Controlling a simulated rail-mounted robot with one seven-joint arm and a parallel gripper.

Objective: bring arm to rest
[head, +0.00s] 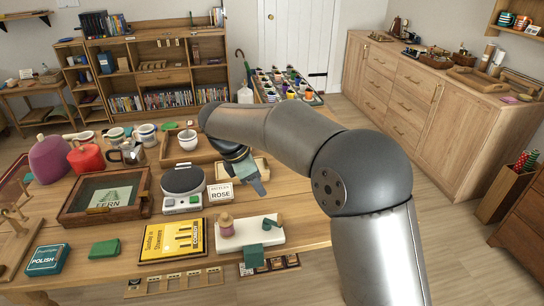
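My grey arm reaches from the lower right over the wooden table (100,262) and bends down at its end.
Mugs (147,134) stand farther back. A cabinet (400,95) lines the right; floor between is clear.

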